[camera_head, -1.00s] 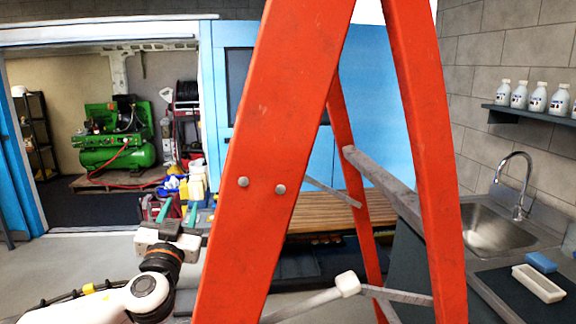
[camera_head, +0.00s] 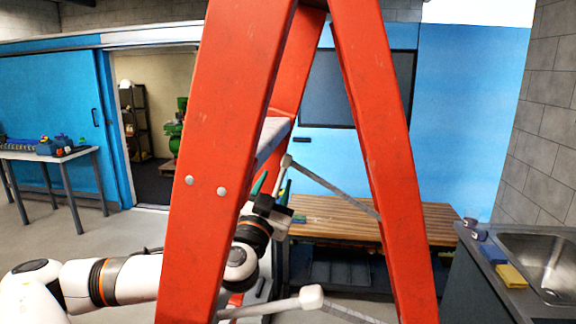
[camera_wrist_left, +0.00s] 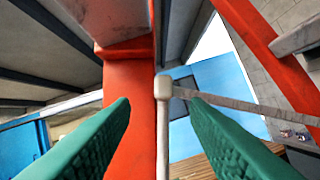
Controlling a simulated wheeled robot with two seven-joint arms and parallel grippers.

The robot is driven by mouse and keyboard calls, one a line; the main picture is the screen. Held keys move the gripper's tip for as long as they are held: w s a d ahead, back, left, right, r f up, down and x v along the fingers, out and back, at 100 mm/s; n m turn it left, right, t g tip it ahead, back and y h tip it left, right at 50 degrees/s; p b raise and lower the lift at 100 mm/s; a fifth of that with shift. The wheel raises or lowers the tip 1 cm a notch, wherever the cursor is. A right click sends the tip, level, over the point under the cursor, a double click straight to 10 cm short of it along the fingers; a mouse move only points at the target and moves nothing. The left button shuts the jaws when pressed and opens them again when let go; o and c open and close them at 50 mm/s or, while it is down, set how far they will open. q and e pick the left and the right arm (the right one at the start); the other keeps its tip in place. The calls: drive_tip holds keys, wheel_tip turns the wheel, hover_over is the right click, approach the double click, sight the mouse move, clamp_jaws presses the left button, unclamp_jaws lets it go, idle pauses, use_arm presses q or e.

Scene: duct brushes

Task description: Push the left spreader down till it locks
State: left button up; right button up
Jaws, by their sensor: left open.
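An orange stepladder (camera_head: 228,130) stands close in front of me. One grey spreader (camera_head: 335,188) has a pale knuckle (camera_head: 287,160) raised above its sloping bar. A second spreader (camera_head: 265,309) shows lower and nearer, with a white knuckle (camera_head: 311,297); which one is the left spreader is not certain. My left gripper (camera_head: 275,180) is behind the near ladder leg, just below the raised knuckle. In the left wrist view its green fingers (camera_wrist_left: 160,105) are open, and the knuckle (camera_wrist_left: 163,88) appears between their tips, with no clear contact. My right gripper is out of view.
The near ladder leg crosses in front of my left arm. A wooden bench (camera_head: 400,222) stands behind the ladder. A sink counter (camera_head: 500,285) is at the right and a work table (camera_head: 75,155) at the far left. Floor is clear at the left.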

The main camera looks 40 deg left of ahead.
sight(284, 167)
use_arm(q)
drive_tip(key=p+x, duration=0.3)
drive_tip(key=x, duration=0.2)
drive_tip(key=shift+d+r, duration=0.15)
drive_tip(key=shift+r, duration=0.05)
drive_tip(key=shift+w, duration=0.5)
drive_tip(key=shift+a, duration=0.25)
clamp_jaws()
